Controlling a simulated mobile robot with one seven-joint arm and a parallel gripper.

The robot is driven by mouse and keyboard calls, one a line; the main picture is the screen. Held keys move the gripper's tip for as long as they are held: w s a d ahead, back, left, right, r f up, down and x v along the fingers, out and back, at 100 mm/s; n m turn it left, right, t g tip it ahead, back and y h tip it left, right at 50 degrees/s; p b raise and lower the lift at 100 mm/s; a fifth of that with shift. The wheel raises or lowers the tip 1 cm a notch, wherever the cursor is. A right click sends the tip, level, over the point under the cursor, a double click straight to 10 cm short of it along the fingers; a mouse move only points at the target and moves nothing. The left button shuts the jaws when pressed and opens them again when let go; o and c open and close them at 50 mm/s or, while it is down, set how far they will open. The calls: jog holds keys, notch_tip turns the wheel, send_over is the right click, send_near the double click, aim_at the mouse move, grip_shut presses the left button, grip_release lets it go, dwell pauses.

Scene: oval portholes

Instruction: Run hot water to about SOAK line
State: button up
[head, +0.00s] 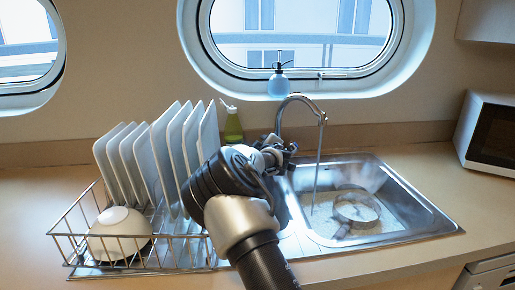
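The chrome faucet (285,107) arches over the metal sink (405,185), and a thin stream of water (317,165) falls from its spout into the left side of the basin. A round pan-like object (357,208) with a handle sits in the basin, with pale, bubbly-looking water around it. A faint haze like steam shows at the back right of the sink. No SOAK line can be made out. My gripper (284,155) is at the faucet's base, left of the basin. Its fingers and any faucet handle there are too small and overlapped to tell grip or contact.
A wire dish rack (130,250) with upright white plates (165,150) and an upturned bowl (118,235) stands left of my arm. A green bottle (232,125) is behind it. A blue soap bottle (279,83) sits on the porthole ledge. A microwave (490,135) is at right.

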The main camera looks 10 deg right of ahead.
jog(key=shift+c, duration=0.5)
jog(key=c, duration=1)
jog(key=shift+o, duration=0.2)
jog(key=p, duration=0.3)
jog(key=shift+r+y, duration=0.3)
jog(key=shift+r, duration=0.1)
jog(key=shift+f+n+g+p, duration=0.2)
jog(key=shift+n+g+p, duration=0.35)
jog(key=shift+p, duration=0.65)
jog(key=shift+s+a+f+y, duration=0.1)
jog(key=shift+f+y, duration=0.2)
jog(key=o, duration=1.1)
jog(key=shift+c, duration=0.2)
